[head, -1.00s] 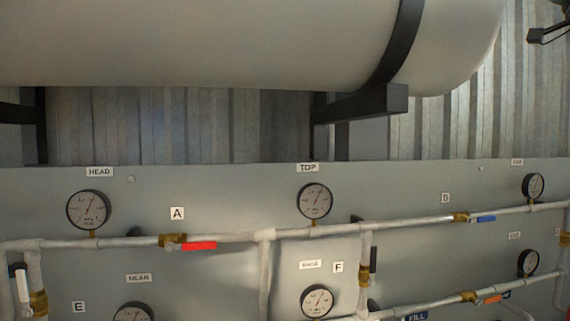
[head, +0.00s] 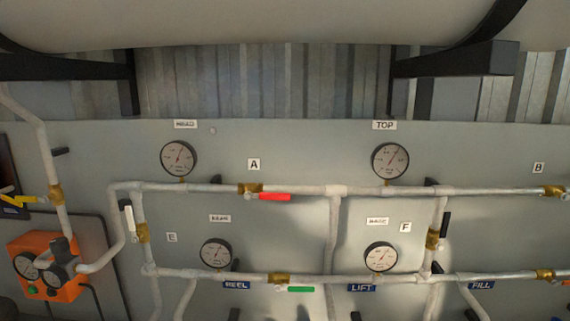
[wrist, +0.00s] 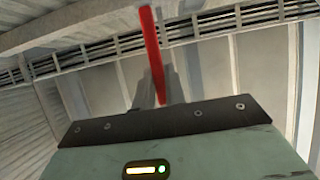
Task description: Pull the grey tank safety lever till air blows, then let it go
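The large pale tank (head: 250,22) lies across the top of the head view, cut off by the frame. No grey safety lever can be made out on its visible part. My gripper (wrist: 160,85) shows only in the wrist view, as a green housing with a dark front plate and a lit indicator. A narrow grey part and a long red bar stand up beyond the plate. I cannot tell whether the red bar belongs to the gripper, nor whether the fingers are open.
Below the tank, a grey panel (head: 300,235) carries gauges, pipes and coloured valve handles, including a red handle (head: 275,197) and a green handle (head: 301,289). An orange box (head: 48,265) is at lower left. Black brackets (head: 455,62) support the tank.

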